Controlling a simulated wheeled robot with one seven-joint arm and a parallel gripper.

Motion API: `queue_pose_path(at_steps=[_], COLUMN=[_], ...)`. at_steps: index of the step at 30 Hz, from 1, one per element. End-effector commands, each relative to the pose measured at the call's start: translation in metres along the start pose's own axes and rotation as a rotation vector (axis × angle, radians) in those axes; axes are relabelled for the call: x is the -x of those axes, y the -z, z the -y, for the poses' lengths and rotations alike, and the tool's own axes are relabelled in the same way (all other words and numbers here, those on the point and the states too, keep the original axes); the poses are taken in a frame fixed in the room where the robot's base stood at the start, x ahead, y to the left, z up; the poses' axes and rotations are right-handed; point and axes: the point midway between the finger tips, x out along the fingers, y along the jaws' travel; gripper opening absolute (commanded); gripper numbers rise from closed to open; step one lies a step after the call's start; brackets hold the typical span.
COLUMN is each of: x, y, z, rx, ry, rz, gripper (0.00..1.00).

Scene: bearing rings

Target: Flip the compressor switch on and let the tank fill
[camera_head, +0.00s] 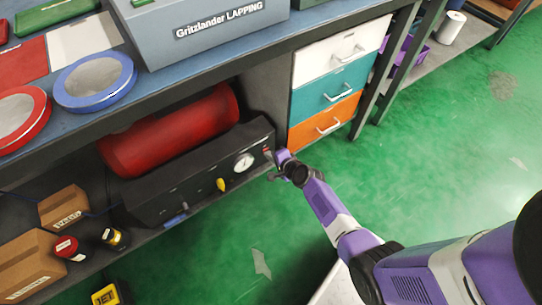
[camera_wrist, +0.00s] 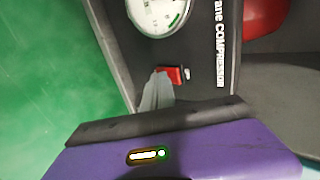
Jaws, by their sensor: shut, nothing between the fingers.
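The compressor is a black panel unit (camera_head: 190,185) with a red tank (camera_head: 175,130) behind it, on the shelf under the bench. Its round white gauge (camera_head: 244,162) also shows at the top of the wrist view (camera_wrist: 158,14). The red switch (camera_wrist: 172,75) sits on the panel near the gauge. My gripper (camera_wrist: 155,92) is shut and empty, its fingertips at the switch, touching or very close to it. The fingers hide part of the switch. In the head view my gripper (camera_head: 276,168) is at the panel's right end. The gauge needle is too small to read.
Drawers in white, teal and orange (camera_head: 325,118) stand right of the compressor. A grey lapping machine (camera_head: 210,30) and round red and blue plates (camera_head: 95,82) are on the bench above. Cardboard boxes (camera_head: 30,262) lie left. Green floor in front is open.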

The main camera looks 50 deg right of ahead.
Motion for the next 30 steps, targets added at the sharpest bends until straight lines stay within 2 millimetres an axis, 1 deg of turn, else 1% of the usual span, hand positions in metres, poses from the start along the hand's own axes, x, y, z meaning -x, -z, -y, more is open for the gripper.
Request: queue_pose_path(at_steps=[5, 15, 30], x=[-0.001, 0.008, 0.01], y=[0.0, 0.0, -0.001], z=[0.004, 0.017, 0.016], rx=[0.002, 0.002, 0.001], ry=[0.003, 0.006, 0.004], rz=[0.0, 0.0, 0.0], gripper=[0.0, 0.0, 0.0])
